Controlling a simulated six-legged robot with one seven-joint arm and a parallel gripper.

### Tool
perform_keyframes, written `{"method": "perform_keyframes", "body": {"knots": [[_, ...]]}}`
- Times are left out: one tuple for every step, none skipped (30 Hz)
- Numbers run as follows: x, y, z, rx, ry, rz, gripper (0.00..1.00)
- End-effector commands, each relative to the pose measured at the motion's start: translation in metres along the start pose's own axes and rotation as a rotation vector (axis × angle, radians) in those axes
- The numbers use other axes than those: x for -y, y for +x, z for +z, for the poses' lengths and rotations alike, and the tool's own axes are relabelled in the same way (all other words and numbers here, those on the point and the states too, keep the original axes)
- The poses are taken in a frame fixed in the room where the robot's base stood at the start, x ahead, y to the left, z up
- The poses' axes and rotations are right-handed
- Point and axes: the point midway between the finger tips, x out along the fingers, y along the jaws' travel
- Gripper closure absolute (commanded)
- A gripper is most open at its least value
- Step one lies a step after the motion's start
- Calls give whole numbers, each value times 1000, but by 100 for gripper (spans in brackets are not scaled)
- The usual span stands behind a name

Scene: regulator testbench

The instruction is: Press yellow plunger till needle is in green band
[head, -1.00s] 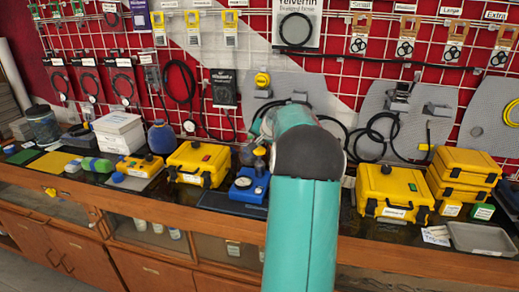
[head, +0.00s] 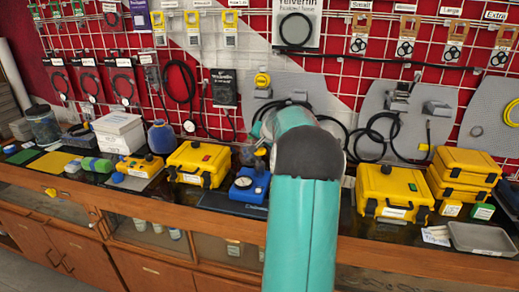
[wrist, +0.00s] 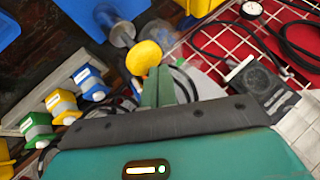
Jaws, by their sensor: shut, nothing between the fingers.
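The regulator is a blue block (head: 252,193) on the bench in the head view, with a round gauge (head: 243,182) on its top. Its needle and green band are too small to read. The yellow plunger (wrist: 144,57) shows in the wrist view as a round yellow cap beside a grey round part (wrist: 122,33). In the head view a bit of yellow (head: 261,151) shows beside my arm, above the block. My gripper (wrist: 159,74) is shut and empty, its green fingertips right at the cap's edge. I cannot tell whether they touch it.
Yellow cases stand on both sides, one to the left (head: 199,163) and one to the right (head: 394,192). In the wrist view, blue, yellow and green blocks (wrist: 62,104) sit at the left.

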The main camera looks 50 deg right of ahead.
Motion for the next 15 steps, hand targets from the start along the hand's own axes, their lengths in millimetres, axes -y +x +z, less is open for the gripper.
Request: {"method": "perform_keyframes", "body": {"knots": [[-1, 1, 1, 1, 0, 0, 100], [-1, 1, 1, 1, 0, 0, 100], [-1, 1, 1, 1, 0, 0, 100], [-1, 2, 1, 1, 0, 0, 100], [-1, 2, 1, 1, 0, 0, 100], [-2, 2, 2, 1, 0, 0, 100], [-2, 2, 2, 1, 1, 0, 100], [-2, 2, 2, 1, 1, 0, 100], [-2, 3, 2, 2, 1, 0, 100], [-2, 3, 2, 2, 1, 0, 100], [-2, 3, 3, 2, 1, 0, 100], [-3, 4, 3, 2, 1, 0, 100], [-3, 4, 3, 2, 1, 0, 100], [-3, 4, 3, 2, 1, 1, 100], [-3, 4, 4, 2, 1, 1, 100]]}}
